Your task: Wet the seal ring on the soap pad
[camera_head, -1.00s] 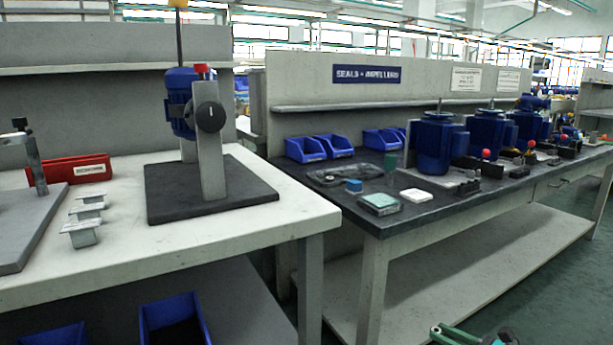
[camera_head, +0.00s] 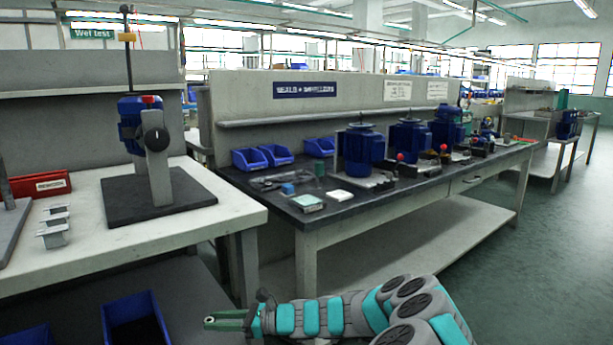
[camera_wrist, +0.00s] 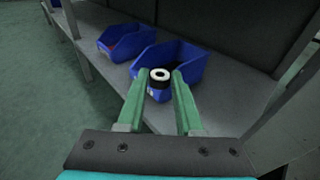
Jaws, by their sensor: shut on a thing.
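My gripper (camera_wrist: 160,80) is shut on the seal ring (camera_wrist: 160,75), a small ring with a white top face and a black lower part, held between the tips of the green fingers. In the head view my gripper (camera_head: 225,321) is low in the picture, in front of the benches, and the ring cannot be made out there. What looks like the soap pad (camera_head: 308,201), a pale green pad in a grey tray, lies near the front left corner of the dark bench top (camera_head: 268,196). The gripper is well apart from it.
A blue cube (camera_head: 288,188) and a white block (camera_head: 340,195) lie near the pad. Blue pumps (camera_head: 358,150) stand farther right on the bench. A white bench (camera_head: 190,220) with a press stands left. Blue bins (camera_wrist: 172,62) sit on the lower shelf.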

